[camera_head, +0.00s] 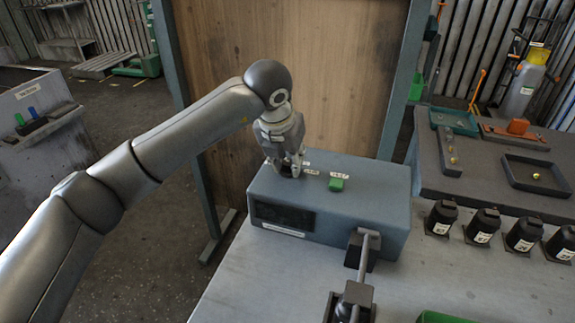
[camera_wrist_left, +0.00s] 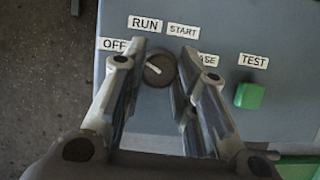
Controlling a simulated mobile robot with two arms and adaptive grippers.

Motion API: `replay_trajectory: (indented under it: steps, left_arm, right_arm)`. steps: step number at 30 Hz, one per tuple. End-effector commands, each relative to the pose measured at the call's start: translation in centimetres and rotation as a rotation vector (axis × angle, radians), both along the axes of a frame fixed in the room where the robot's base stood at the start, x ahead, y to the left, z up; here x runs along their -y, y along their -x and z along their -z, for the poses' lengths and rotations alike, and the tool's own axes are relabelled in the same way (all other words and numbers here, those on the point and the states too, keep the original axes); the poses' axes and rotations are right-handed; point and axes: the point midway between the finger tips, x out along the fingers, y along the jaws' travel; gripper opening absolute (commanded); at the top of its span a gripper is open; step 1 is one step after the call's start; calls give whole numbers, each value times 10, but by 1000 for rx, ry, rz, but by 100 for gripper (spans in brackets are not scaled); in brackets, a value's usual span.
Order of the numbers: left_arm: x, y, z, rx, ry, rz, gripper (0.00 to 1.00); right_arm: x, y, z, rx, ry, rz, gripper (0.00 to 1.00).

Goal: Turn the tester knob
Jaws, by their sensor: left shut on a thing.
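The tester (camera_head: 375,190) is a blue-grey box on the workbench, with a dark display on its front. Its round black knob (camera_wrist_left: 158,70) with a pale pointer line shows in the left wrist view, among labels OFF, RUN, START and a partly hidden one. The pointer slants toward the upper left. My left gripper (camera_head: 290,170) comes down on the tester's top, and its fingers (camera_wrist_left: 158,72) are shut on the knob, one on each side. The green TEST button (camera_head: 336,184) is right of the knob and also shows in the left wrist view (camera_wrist_left: 249,95). My right gripper is not in view.
A grey lever fixture (camera_head: 361,250) stands right in front of the tester. Several black capped parts (camera_head: 482,226) stand in a row at the right. Behind them a dark shelf holds trays (camera_head: 537,178). A wooden panel (camera_head: 300,70) stands behind the tester.

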Motion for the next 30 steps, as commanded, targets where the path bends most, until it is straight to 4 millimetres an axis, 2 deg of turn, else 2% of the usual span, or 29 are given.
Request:
replay_trajectory:
  steps: [5,19,20,24,30]
  left_arm:
    - [0,-1,-1,3,1,-44,3]
    - [0,-1,-2,3,1,-61,3]
    - [0,-1,-2,3,1,-61,28]
    - [0,-1,-1,2,1,-61,46]
    - [0,0,-1,1,1,-59,48]
  right_arm:
    - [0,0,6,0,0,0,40]
    - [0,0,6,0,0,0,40]
    - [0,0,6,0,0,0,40]
    - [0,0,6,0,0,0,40]
    - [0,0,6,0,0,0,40]
